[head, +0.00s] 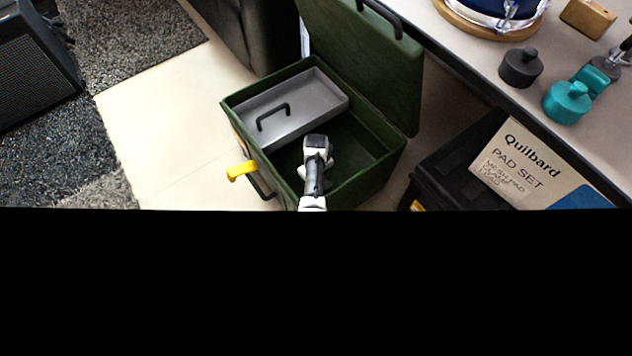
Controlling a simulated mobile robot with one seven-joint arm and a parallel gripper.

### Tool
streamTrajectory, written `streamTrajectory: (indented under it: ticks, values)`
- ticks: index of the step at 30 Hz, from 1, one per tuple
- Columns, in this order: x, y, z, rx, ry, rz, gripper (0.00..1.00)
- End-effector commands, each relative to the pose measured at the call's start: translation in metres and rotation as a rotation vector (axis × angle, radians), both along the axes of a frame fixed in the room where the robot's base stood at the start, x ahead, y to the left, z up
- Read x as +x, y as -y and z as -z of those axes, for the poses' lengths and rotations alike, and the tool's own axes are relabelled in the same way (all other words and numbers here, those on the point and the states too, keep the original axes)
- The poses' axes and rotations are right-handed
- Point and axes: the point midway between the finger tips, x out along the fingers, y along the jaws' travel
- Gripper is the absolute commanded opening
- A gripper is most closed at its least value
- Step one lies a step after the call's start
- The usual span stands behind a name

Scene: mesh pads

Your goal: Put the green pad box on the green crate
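A dark green crate (356,187) stands on the floor with its lid (365,60) raised at the back. A grey tray (310,110) with a black handle sits in its left part, and the right part is open space. What looks like my gripper (316,146), black and white, is over the crate's open part, right of the tray's handle. Its fingers cannot be made out, and I see nothing held in it. I see no green pad box.
The black case (440,170) stands right of the crate. A table (480,45) at the upper right holds a drum, dark grey and teal weights (568,103) and a wooden block (588,17). A yellow latch (241,171) sticks out at the crate's left. Pale floor (165,130) is clear further left.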

Motion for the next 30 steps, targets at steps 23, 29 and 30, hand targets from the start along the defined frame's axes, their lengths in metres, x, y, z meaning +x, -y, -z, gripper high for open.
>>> streamTrajectory:
  ticks: [23, 29, 30]
  values:
    - [0.0, 0.0, 0.001, 0.0, 0.0, 0.0, 0.73]
    - [0.0, 0.0, -0.01, 0.0, 0.0, 0.0, 0.73]
    - [0.0, 0.0, -0.014, 0.0, 0.0, 0.0, 0.73]
